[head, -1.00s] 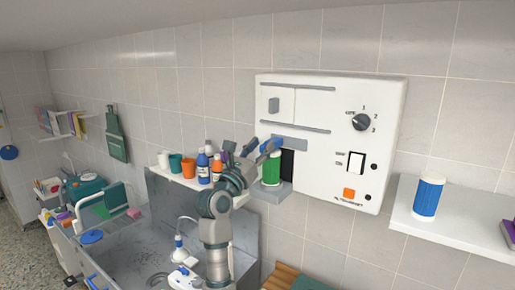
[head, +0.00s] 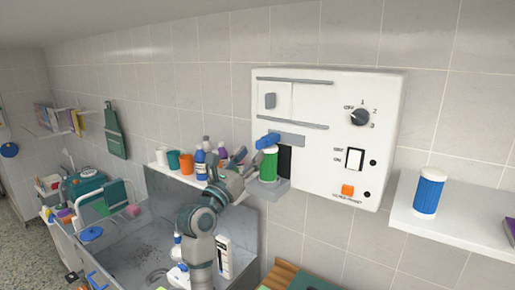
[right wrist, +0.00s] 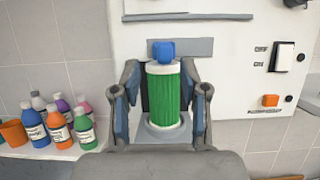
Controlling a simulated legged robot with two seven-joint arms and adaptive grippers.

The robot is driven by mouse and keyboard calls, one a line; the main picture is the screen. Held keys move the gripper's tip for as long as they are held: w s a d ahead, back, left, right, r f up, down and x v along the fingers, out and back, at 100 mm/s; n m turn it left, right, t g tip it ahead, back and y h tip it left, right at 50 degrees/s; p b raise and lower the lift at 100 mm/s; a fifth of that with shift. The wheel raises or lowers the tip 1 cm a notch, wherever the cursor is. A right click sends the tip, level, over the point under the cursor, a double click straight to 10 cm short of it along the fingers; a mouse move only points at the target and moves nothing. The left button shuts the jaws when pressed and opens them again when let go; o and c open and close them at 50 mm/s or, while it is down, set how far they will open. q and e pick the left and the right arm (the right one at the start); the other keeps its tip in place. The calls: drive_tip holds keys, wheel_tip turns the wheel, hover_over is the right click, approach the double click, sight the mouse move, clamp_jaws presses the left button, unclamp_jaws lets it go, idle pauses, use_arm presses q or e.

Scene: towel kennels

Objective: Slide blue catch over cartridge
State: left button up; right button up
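A green ribbed cartridge (head: 269,165) with a white top stands upright on the grey ledge (head: 272,187) of the white wall machine, before a dark slot. It also shows in the right wrist view (right wrist: 166,95). The blue catch (head: 268,140) sits at the grey plate just above the cartridge. In the right wrist view the catch (right wrist: 163,50) is centred over the white top; I cannot tell whether they touch. My right gripper (head: 246,163) is left of the cartridge in the head view. In the wrist view its open fingers flank the cartridge with gaps. My left gripper is out of view.
The white machine (head: 327,105) has a dial, switch and orange button. A blue cartridge (head: 428,192) stands on the right shelf (head: 455,222). Several bottles and cups, including an orange cup (head: 186,163), crowd the left shelf above the sink (head: 135,240).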

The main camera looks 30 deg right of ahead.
drive_tip(key=v, duration=0.6)
drive_tip(key=shift+s+a, duration=0.2)
drive_tip(key=shift+a, duration=0.15)
